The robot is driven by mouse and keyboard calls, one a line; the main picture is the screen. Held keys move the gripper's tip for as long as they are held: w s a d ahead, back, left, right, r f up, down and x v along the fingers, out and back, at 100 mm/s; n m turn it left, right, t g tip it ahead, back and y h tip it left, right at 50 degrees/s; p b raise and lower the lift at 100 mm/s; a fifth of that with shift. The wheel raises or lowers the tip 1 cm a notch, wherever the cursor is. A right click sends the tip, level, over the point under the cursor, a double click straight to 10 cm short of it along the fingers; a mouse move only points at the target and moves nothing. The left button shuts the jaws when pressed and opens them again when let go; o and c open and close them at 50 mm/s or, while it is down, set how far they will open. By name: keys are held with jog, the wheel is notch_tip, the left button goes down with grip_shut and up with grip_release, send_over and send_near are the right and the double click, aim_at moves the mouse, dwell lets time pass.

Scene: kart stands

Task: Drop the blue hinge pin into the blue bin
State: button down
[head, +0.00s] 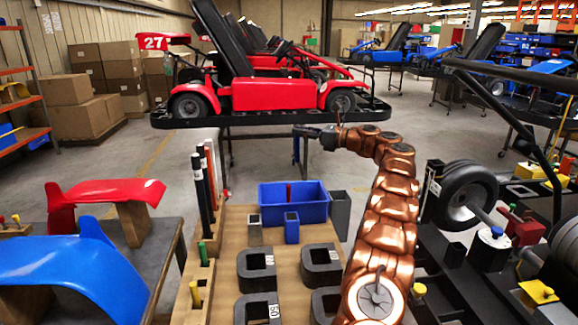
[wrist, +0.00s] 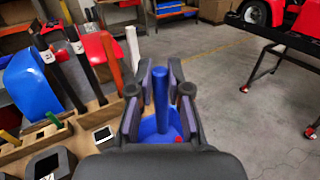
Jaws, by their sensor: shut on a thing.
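The blue hinge pin (wrist: 161,98) stands between the two finger pads of my gripper (wrist: 158,95) in the wrist view, and the jaws are shut on it. In the head view my gripper (head: 303,131) is dark and points left, higher in the picture than the blue bin. In the wrist view, a blue surface with a red spot shows below the pin, partly hidden by my gripper.
Tall black, red and white rods (head: 201,185) stand in a rack left of the bin. A small blue square holder (head: 291,231) and a grey open box (head: 340,214) are close to the bin. Black blocks (head: 257,270) cover the near board. A red kart (head: 270,95) stands behind.

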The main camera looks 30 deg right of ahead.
jog(key=w+d+f+m+t+h+b, duration=0.1)
jog(key=w+f+m+h+b, duration=0.1)
jog(key=f, duration=0.7)
jog(key=w+f+m+t+h+b, duration=0.1)
jog(key=f+h+b, duration=0.3)
jog(key=f, duration=0.5)
jog(key=w+m+b, duration=0.1)
jog(key=b, duration=0.1)
jog(key=shift+d+f+m+t+h+b, duration=0.25)
jog(key=shift+d+m+t+h+b, duration=0.1)
jog(key=shift+d+m+t+h, duration=0.05)
jog(key=c, duration=1)
grip_release()
jog(key=shift+c, duration=0.2)
